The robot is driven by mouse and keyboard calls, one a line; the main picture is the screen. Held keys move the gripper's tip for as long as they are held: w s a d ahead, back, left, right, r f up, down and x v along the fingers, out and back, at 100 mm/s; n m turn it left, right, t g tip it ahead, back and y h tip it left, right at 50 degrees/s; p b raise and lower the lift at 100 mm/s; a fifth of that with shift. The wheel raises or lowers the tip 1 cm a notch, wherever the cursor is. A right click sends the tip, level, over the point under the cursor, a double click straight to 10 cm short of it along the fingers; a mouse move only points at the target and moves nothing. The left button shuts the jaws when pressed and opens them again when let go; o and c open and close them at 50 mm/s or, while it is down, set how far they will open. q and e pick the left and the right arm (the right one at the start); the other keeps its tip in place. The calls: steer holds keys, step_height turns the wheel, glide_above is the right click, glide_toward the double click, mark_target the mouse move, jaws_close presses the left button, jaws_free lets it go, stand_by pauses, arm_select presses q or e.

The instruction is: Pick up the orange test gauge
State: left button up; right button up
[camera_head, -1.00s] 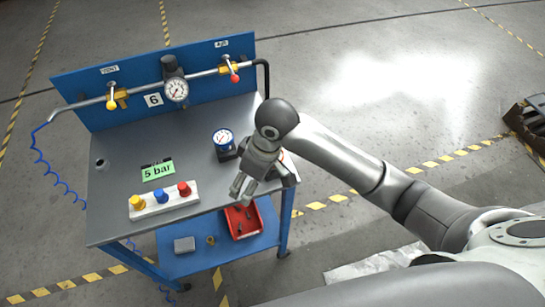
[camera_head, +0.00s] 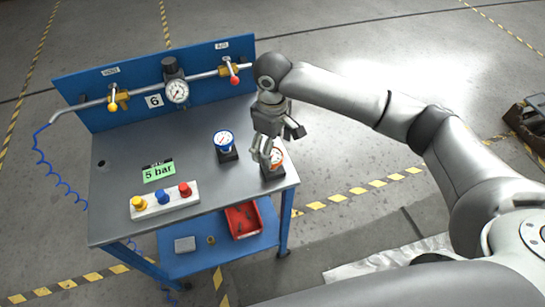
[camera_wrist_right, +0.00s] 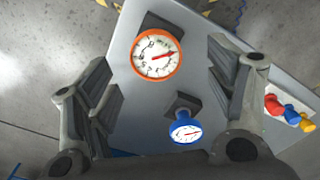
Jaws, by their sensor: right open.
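The orange test gauge (camera_head: 275,157) stands in a dark block near the right edge of the grey bench top, partly hidden by my right gripper in the head view. In the right wrist view its white dial with orange rim (camera_wrist_right: 158,53) faces the camera, between the finger lines and beyond the fingertips. My right gripper (camera_head: 264,158) is open and empty, pointing down above and beside the gauge; its spread fingers also show in the right wrist view (camera_wrist_right: 165,85). I cannot tell whether it touches the gauge. My left gripper is not in view.
A blue gauge (camera_head: 224,141) in its own block stands just left of the orange one. A white button box (camera_head: 164,201), a green "5 bar" card (camera_head: 159,172) and the pipe with gauge (camera_head: 177,92) and valves are farther left. A red bin (camera_head: 243,220) sits on the lower shelf.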

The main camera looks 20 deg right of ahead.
mark_target(273, 155)
steer(key=f, duration=0.1)
steer(key=f+p, duration=0.1)
steer(key=f, duration=0.2)
steer(key=shift+w+d+f+p, duration=0.1)
steer(key=shift+w+p, duration=0.15)
steer(key=shift+p, duration=0.1)
steer(key=shift+f, duration=0.65)
steer(key=c, duration=1)
steer(key=shift+w+r, duration=0.1)
steer(key=shift+c, duration=0.2)
